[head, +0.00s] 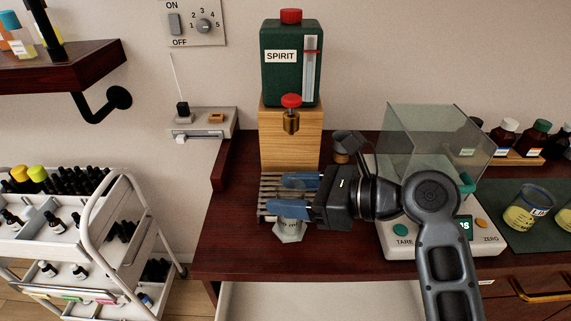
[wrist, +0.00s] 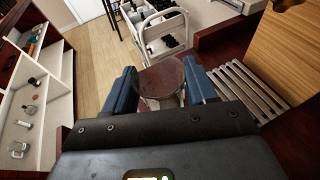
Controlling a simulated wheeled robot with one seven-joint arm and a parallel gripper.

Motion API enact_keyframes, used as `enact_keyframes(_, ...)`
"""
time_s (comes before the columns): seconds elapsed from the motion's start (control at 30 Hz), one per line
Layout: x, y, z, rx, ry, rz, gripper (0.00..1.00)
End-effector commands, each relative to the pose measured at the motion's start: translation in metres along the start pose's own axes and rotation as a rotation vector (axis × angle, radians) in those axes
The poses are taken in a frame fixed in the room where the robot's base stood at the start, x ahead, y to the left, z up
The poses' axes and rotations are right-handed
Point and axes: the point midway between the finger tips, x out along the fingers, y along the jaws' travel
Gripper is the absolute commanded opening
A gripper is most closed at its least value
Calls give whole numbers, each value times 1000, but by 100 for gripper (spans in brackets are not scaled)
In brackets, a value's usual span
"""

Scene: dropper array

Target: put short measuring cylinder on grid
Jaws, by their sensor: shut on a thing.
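The short measuring cylinder (head: 289,230) is clear, with markings and a wide foot. My gripper (head: 292,195) is shut on it, one blue finger on each side. In the wrist view its round mouth (wrist: 162,78) shows between the fingertips (wrist: 164,88). It looks upright; the fingers hide its upper part in the head view. The grid (head: 268,190), a slatted metal rack, lies below the spirit container's tap. The grid also shows right of the gripper in the wrist view (wrist: 245,92). The cylinder's foot shows in front of the grid; I cannot tell whether it touches the table.
The green spirit container (head: 283,70) stands on a wooden block (head: 291,140) behind the grid, with a red-knobbed tap (head: 291,115) overhead. A glass-shielded balance (head: 400,238) stands to the right. The dark table (head: 235,245) is bare to the left. A white trolley (head: 95,250) stands beyond.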

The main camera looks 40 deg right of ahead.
Motion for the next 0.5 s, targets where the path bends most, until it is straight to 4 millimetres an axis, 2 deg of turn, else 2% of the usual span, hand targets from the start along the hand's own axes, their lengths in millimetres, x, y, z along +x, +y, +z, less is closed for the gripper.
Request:
enact_keyframes(0.1, 9, -28, 4, -2, -1, -2, 8)
enact_keyframes(0.5, 39, -110, 13, -1, 0, -1, 8)
